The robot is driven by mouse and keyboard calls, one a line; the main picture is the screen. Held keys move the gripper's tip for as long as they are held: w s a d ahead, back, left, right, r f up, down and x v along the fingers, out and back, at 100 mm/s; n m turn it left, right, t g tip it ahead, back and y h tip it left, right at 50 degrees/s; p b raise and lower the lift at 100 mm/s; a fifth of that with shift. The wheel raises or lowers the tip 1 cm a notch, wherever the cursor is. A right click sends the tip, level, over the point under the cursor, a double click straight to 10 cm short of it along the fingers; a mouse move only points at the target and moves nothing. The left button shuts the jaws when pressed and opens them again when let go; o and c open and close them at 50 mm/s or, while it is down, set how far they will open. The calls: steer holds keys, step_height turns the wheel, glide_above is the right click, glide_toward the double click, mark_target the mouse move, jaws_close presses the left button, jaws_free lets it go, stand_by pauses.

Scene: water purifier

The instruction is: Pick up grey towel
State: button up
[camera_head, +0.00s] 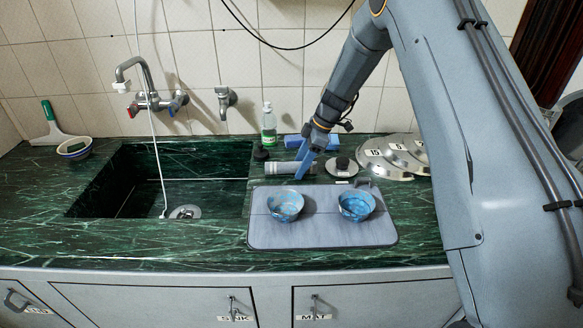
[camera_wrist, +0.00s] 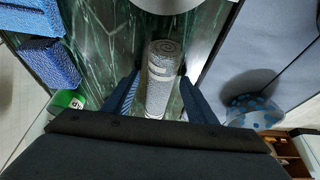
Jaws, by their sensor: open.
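The grey towel (camera_head: 284,168) is a rolled cylinder lying on the green counter behind the mat in the head view. In the wrist view the towel (camera_wrist: 160,82) lies lengthwise in the middle, with a pale band around it. My gripper (camera_head: 304,162) is at the right part of the towel, pointing down. In the wrist view my gripper (camera_wrist: 160,100) is open, with one dark blue finger on each side of the towel. I cannot tell whether either finger touches it.
A grey mat (camera_head: 322,236) with two blue bowls (camera_head: 285,205) (camera_head: 356,205) lies in front. The sink (camera_head: 125,185) is left. A green bottle (camera_head: 268,124), blue sponges (camera_wrist: 48,65) and metal lids (camera_head: 392,154) stand near the wall.

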steer(key=shift+c, duration=0.4)
steer(key=c, duration=1.1)
steer(key=shift+r, duration=0.1)
